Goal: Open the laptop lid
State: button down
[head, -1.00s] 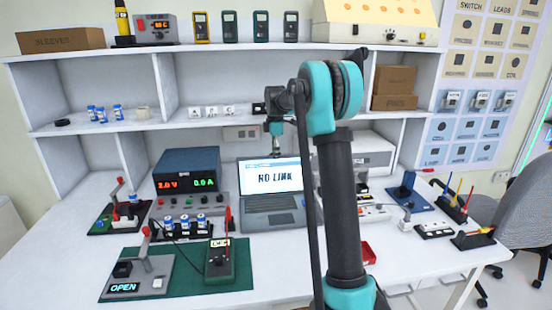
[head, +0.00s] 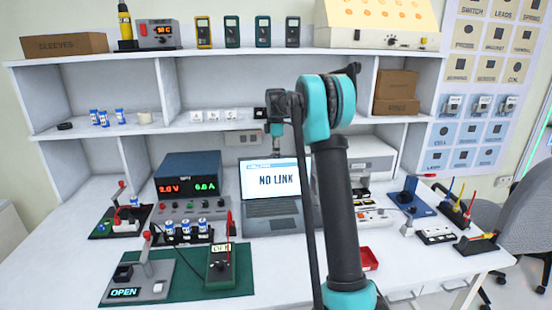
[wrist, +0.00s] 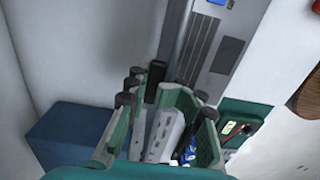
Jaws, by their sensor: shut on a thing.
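The laptop (head: 272,209) stands at the middle of the bench, its keyboard deck flat and its lid raised. The lit screen (head: 278,179) faces me and reads "NO LINK". My gripper (head: 276,153) points down at the top edge of the lid, near its middle, and is shut on the lid there. My arm hides the right side of the laptop. In the wrist view, the green fingers of my gripper (wrist: 150,88) stand beside the grey deck with its dark keyboard (wrist: 196,45). The exact contact on the lid is hard to make out there.
A blue power supply (head: 188,178) stands just left of the laptop. A green mat (head: 195,284) with a switch and a meter lies in front. A shelf (head: 225,122) hangs close above and behind the lid. A red tray (head: 368,259) sits right of my arm.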

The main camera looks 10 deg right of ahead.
jog(key=c, duration=1.6)
grip_release()
jog(key=shift+r, duration=0.15)
jog(key=shift+c, duration=0.2)
notch_tip(320, 180, up, 12)
jog(key=shift+w, duration=0.2)
jog(key=shift+f, duration=0.2)
jog(key=s+d+f+m+t, duration=0.1)
jog(key=s+f+m, duration=0.5)
jog(key=s, duration=0.9)
jog(key=s+d+f+m+t, duration=0.1)
jog(key=s+f+m+t, duration=0.1)
jog(key=s+f+m, duration=0.4)
jog(key=s+d+f+m+t, duration=0.1)
jog(key=s+f+m, duration=0.5)
jog(key=s+f, duration=0.8)
jog(key=shift+s+d+f+t, duration=0.1)
jog(key=shift+s+d, duration=0.05)
jog(key=shift+s, duration=1.45)
jog(key=shift+s+d+f+t, duration=0.1)
jog(key=shift+s+d, duration=0.1)
jog(key=shift+s, duration=1.45)
jog(key=shift+s+d+f+t, duration=0.1)
jog(key=shift+s+d, duration=0.05)
jog(key=shift+s, duration=1.45)
